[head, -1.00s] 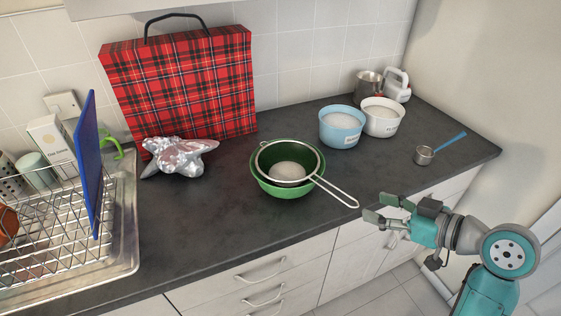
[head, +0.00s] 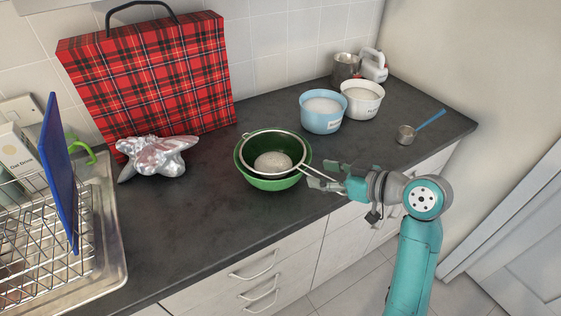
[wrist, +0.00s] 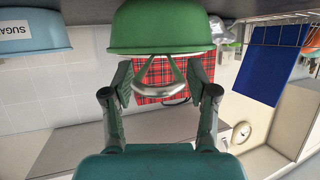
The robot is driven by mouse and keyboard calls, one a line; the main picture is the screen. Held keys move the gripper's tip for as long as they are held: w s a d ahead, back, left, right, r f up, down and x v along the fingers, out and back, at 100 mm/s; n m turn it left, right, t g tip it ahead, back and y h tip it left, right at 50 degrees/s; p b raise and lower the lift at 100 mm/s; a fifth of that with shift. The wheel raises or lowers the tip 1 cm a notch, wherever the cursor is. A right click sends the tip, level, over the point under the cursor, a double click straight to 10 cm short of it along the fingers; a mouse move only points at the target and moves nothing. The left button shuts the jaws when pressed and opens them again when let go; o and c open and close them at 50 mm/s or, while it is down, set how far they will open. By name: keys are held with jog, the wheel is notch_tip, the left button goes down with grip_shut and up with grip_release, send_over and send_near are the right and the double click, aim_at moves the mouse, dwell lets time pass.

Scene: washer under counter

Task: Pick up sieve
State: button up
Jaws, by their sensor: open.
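The sieve (head: 270,146), with a metal rim and a wire loop handle, sits in the green bowl (head: 250,180) on the counter. Its handle sticks out over the bowl's rim to the right. My gripper (head: 316,175) is open beside the bowl, at the sieve's handle. In the wrist view, the looped handle (wrist: 152,88) shows between the two open fingers of my gripper (wrist: 160,80). I cannot tell whether a finger touches the handle.
Crumpled foil (head: 158,156), a red plaid case (head: 150,75) and a dish rack (head: 45,225) are left. The front counter left of the bowl is clear.

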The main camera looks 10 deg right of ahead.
aim_at(291, 169)
jog(key=shift+x, duration=1.45)
grip_shut()
jog(key=shift+r, duration=0.15)
